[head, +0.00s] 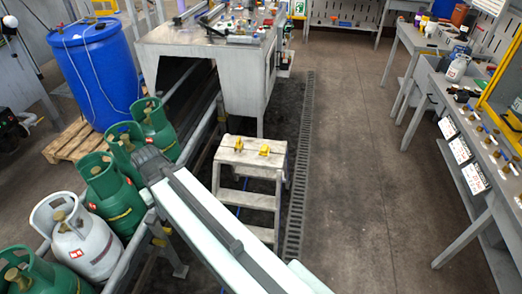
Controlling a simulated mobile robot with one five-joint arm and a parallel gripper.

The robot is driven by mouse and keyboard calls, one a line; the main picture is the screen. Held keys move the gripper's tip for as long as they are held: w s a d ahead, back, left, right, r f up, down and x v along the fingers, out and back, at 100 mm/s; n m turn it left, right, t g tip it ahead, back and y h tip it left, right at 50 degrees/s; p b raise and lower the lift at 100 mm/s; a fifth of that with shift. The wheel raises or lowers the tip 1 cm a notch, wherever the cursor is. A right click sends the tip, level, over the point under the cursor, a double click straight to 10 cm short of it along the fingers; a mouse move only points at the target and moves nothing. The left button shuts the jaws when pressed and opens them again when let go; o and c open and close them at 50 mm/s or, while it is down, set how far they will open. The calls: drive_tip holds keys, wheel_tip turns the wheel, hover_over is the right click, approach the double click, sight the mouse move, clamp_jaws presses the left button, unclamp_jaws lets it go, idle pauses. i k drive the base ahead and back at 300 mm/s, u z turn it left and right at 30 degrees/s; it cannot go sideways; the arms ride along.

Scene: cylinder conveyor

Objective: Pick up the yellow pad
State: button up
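I cannot make out a thing that is clearly a yellow pad. Two small yellow pieces lie on top of the grey step stool (228,157) in the middle: a left yellow piece (239,144) and a right yellow piece (264,151). They are too small to tell what they are. My gripper does not show clearly in the head view. A long pale beam with a dark grey strip runs from the centre left to the bottom edge, in front of part of the stool.
Green gas cylinders (112,190) and a white one (88,238) stand in a row at left, near a blue drum (95,75). A cluttered metal table (196,36) stands behind the stool. Benches line the right. The brown floor (350,190) between is clear.

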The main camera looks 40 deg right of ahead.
sight(264, 151)
drive_tip(key=u, duration=0.05)
drive_tip(key=i, duration=1)
drive_tip(key=z, duration=0.05)
